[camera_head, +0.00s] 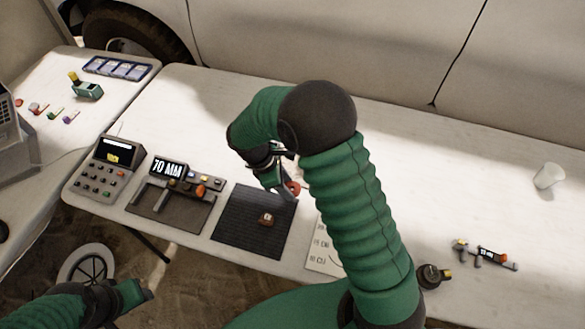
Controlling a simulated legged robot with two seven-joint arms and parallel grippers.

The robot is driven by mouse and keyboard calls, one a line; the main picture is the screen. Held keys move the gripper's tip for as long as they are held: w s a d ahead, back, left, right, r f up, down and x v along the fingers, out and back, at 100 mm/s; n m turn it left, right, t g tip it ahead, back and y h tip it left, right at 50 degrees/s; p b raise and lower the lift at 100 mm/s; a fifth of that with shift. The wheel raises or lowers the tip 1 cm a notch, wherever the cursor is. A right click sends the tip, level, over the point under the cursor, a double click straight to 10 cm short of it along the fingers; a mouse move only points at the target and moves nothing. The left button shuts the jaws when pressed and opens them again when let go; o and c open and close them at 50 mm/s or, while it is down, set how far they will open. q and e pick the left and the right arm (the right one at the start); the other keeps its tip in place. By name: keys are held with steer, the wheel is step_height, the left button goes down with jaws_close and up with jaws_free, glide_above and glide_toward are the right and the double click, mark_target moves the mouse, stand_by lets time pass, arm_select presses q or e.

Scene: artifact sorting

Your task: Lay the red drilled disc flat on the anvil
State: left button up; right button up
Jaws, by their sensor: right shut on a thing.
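My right gripper (283,187) hangs over the back right part of a dark mat, its arm bending across the middle of the view. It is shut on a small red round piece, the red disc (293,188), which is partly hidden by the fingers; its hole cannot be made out. A measuring device (176,187) with a "70 MM" display stands to the left; it has a bar and an orange knob. I cannot tell for sure which part is the anvil. My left gripper (140,292) is at the lower left, off the table; its jaws are unclear.
A small brown piece (267,220) lies on the dark mat (238,237). A keypad box (107,168) stands far left, a printed sheet (322,253) lies right of the mat. A white cup (548,177) and tools (488,255) are at right.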

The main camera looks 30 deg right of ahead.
glide_above(299, 174)
steer(key=s+a, duration=0.1)
steer(key=a, duration=0.1)
steer(key=shift+f, duration=0.55)
steer(key=shift+w+d, duration=0.15)
steer(key=shift+w, duration=0.2)
steer(key=shift+w+r, duration=0.1)
steer(key=shift+w, duration=0.4)
steer(key=f, duration=0.3)
steer(key=shift+d+f, duration=0.2)
steer(key=shift+f, duration=0.15)
steer(key=shift+d, duration=0.2)
steer(key=o, duration=1.1)
steer(key=shift+d, duration=0.1)
steer(key=shift+o, duration=1.4)
arm_select(q)
steer(key=shift+d, duration=0.5)
arm_select(e)
steer(key=shift+a, duration=0.25)
steer(key=shift+r, duration=0.1)
